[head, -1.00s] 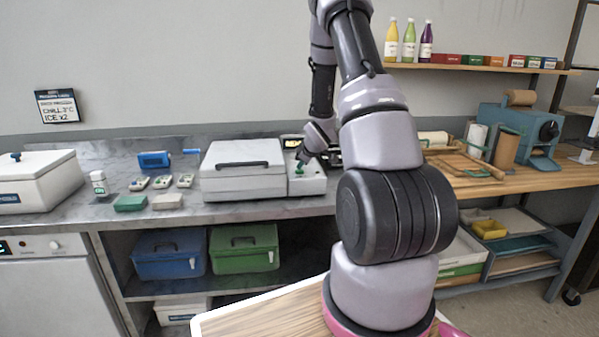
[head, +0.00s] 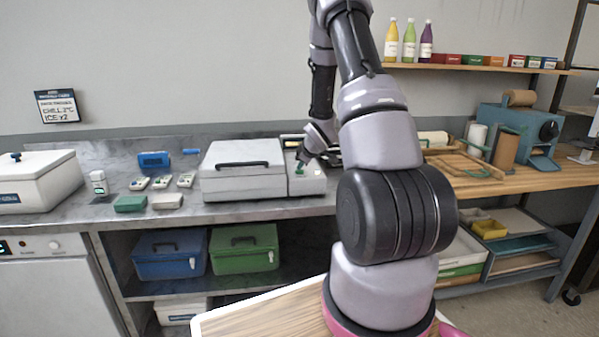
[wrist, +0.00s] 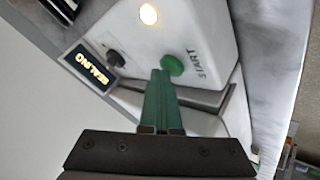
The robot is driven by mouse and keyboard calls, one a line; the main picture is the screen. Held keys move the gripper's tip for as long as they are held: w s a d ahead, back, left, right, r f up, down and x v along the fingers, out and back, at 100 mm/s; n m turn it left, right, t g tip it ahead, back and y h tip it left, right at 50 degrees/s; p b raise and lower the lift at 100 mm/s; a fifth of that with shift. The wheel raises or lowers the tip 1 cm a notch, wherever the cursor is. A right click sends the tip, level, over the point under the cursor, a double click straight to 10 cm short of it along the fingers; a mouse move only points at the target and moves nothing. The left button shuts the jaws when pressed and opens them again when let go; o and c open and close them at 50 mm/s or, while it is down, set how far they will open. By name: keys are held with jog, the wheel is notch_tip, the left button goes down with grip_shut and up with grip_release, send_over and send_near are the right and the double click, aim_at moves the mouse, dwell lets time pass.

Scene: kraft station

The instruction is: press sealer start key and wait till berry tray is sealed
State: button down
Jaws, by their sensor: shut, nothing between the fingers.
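The sealer (head: 243,181) is a pale box on the steel counter with its lid down. Its control panel carries a green start key (wrist: 172,65) marked START, a dark knob (wrist: 116,58), a glowing lamp (wrist: 148,14) and a display (wrist: 88,70) that reads SEALING. My gripper (wrist: 160,74) has its green fingers closed together and empty. The fingertips are beside the start key in the wrist view and look slightly apart from it. The berry tray is not visible.
A white lidded box (head: 38,184) stands at the left. Small packs and a green block (head: 130,203) lie left of the sealer. Blue (head: 168,257) and green (head: 244,250) bins sit on the shelf below. A wooden bench (head: 530,176) is at the right.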

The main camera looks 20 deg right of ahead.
aim_at(301, 172)
jog(key=shift+r, duration=0.7)
jog(key=shift+r, duration=2.5)
